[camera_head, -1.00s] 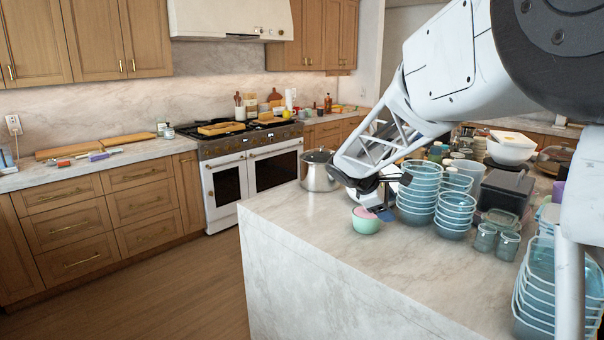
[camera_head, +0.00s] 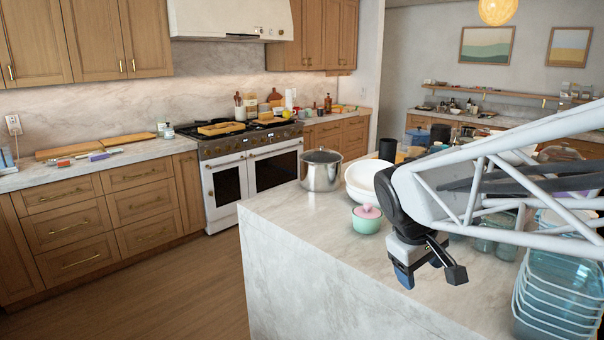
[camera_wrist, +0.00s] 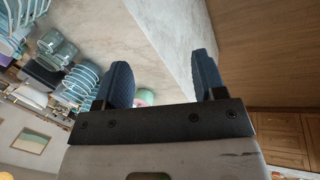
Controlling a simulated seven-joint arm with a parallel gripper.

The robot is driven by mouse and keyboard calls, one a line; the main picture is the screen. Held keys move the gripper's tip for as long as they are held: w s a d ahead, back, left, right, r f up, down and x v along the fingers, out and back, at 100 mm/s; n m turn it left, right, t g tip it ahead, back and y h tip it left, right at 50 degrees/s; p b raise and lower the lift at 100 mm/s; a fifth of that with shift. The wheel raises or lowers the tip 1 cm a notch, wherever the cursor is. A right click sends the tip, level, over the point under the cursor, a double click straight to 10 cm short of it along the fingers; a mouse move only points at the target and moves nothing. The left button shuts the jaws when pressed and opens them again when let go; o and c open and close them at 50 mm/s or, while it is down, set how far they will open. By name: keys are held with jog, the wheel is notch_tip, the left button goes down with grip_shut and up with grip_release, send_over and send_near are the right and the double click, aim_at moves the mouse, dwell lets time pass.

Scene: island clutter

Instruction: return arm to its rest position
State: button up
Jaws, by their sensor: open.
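My gripper (camera_head: 428,268) hangs over the island counter near its left front edge in the head view. Its dark blue fingers (camera_wrist: 162,82) are spread apart with nothing between them in the wrist view. My white lattice arm reaches in from the right and hides much of the island's clutter. The wrist view shows the counter edge and the wooden floor beyond the fingers.
The island (camera_head: 300,225) has bare marble at its front left. Stacked glass containers (camera_head: 555,290) stand at right.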

jog(key=s+a+f+m+y, duration=0.1)
jog(key=s+f+m, duration=0.1)
jog(key=s, duration=0.5)
jog(key=s+a+f+m+y, duration=0.2)
jog(key=s+m, duration=0.1)
jog(key=s, duration=0.5)
jog(key=shift+s+t, duration=0.25)
jog(key=shift+t, duration=0.05)
jog(key=shift+f, duration=0.1)
dwell(0.5)
